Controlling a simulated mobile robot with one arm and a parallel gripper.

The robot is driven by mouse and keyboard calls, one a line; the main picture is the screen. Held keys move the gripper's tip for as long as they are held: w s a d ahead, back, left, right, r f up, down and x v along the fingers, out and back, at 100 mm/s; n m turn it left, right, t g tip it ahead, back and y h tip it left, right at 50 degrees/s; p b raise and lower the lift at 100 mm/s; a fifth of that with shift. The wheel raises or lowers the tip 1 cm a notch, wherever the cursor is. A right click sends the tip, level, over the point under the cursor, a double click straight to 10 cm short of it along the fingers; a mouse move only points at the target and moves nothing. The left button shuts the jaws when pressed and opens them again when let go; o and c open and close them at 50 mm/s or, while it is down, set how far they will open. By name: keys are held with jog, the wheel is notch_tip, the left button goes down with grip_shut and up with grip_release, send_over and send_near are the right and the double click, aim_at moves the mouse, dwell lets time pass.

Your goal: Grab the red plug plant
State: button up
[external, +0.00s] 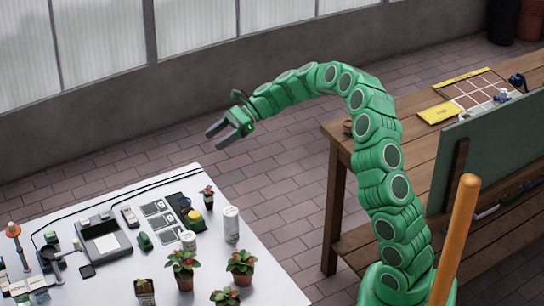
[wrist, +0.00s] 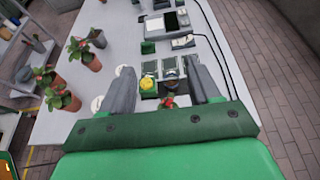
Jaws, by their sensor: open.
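A small potted plant with a red top, which looks like the red plug plant (external: 207,197), stands near the far right edge of the white table (external: 265,265). In the wrist view the red plug plant (wrist: 168,102) shows low between the fingers, close to the green gripper body, which may hide part of it. My gripper (external: 214,139) is open and empty, in the air above and beyond the table's far edge. In the wrist view my gripper (wrist: 157,70) has its grey fingers spread apart.
A yellow round object (external: 194,215) and a white can (external: 231,223) stand near the small plant. Larger red-flowered potted plants (external: 184,265) stand nearer the front. A black cable runs along the table's far side. A wooden bench (external: 420,145) stands to the right.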

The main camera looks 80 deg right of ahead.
send_near(205, 201)
jog(key=w, duration=0.1)
jog(key=w+f, duration=0.1)
jog(key=shift+w+a+f, duration=0.25)
jog(key=shift+w+a, duration=0.1)
jog(key=shift+a, duration=0.05)
jog(key=shift+x, duration=1.25)
jog(key=a, duration=0.1)
jog(key=w+a+f, duration=0.1)
jog(key=w+a, duration=0.1)
jog(key=shift+a+f, duration=0.2)
jog(key=shift+f, duration=0.05)
jog(key=shift+w+a+f, duration=0.2)
jog(key=shift+w+a, duration=0.15)
jog(key=c, duration=1)
